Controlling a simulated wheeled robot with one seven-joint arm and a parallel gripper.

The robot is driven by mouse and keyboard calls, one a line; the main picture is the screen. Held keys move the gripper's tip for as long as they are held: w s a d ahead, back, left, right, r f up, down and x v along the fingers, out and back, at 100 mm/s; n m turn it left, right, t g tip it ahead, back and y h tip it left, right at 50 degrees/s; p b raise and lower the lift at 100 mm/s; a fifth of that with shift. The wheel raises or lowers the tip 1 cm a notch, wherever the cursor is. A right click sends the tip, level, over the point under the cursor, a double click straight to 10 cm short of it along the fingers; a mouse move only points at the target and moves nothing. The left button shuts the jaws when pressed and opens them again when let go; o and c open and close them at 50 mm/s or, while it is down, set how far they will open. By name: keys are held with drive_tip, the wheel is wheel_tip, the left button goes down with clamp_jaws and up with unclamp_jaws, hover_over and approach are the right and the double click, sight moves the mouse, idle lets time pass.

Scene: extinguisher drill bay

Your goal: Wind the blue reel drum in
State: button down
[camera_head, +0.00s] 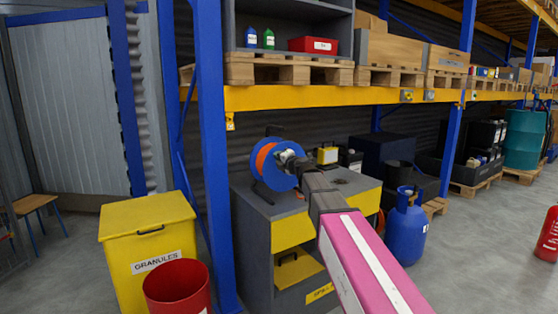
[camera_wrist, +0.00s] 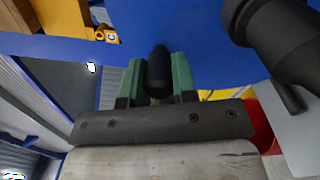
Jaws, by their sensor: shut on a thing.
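The blue reel drum (camera_head: 281,182) stands on a grey and yellow cabinet, with an orange band showing at its left side. In the wrist view its blue face (camera_wrist: 200,32) fills the upper middle. A black handle (camera_wrist: 159,68) stands out in front of this face, between the two green fingers. My gripper (camera_wrist: 159,82) is shut on that handle. In the head view my gripper (camera_head: 288,158) is at the drum's right side, and my arm hides part of the cabinet top. The handle itself is too small to make out there.
A blue gas cylinder (camera_head: 405,232) stands right. A blue rack post (camera_head: 212,150) rises close to the drum's left.

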drive_tip(key=c, duration=0.9)
unclamp_jaws()
drive_tip(key=shift+d, duration=0.1)
drive_tip(key=v, duration=1)
drive_tip(key=shift+s+d, duration=0.2)
drive_tip(key=shift+s, duration=0.1)
